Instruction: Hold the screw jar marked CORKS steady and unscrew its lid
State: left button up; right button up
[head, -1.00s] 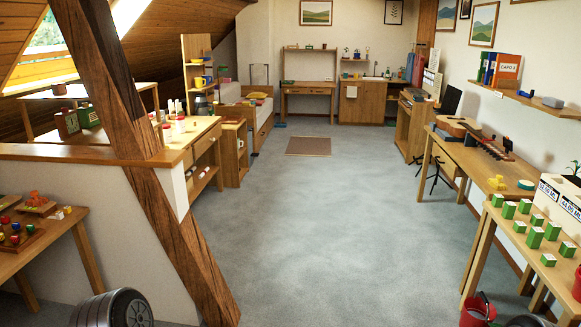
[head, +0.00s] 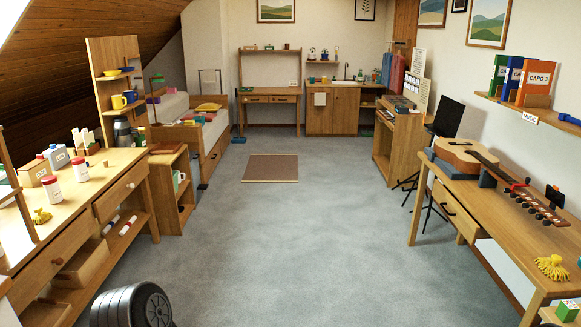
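Two white jars with red lids stand on the left wooden workbench: a nearer jar (head: 52,191) and a farther jar (head: 80,170). Both look closed and upright. Their labels are too small to read, so I cannot tell whether either is marked CORKS. Neither of my grippers is in view, and nothing is seen touching the jars.
The workbench (head: 75,222) with drawers and a lower shelf runs along the left. A small cabinet (head: 172,190) stands past its far end. A table (head: 500,207) with a guitar (head: 470,155) stands at right. Grey floor (head: 290,240) is clear between, with a mat (head: 270,168).

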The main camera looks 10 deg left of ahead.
aim_at(81, 172)
jog(key=i+u, duration=0.1)
jog(key=i, duration=0.5)
jog(key=i+u, duration=0.1)
jog(key=i, duration=0.5)
jog(key=i+l+u, duration=0.15)
jog(key=i, duration=0.4)
jog(key=i+l+u, duration=0.1)
jog(key=i, duration=0.5)
jog(key=i+u, duration=0.5)
jog(key=i+l+u, duration=0.1)
jog(key=i+u, duration=0.15)
jog(key=u, duration=0.2)
jog(key=i+l+u, duration=0.3)
jog(key=u, duration=0.2)
jog(key=i+l+u, duration=0.75)
jog(key=l+u, duration=0.35)
jog(key=i+l+u, duration=0.3)
jog(key=l, duration=0.15)
jog(key=k+j, duration=0.05)
jog(key=k, duration=0.05)
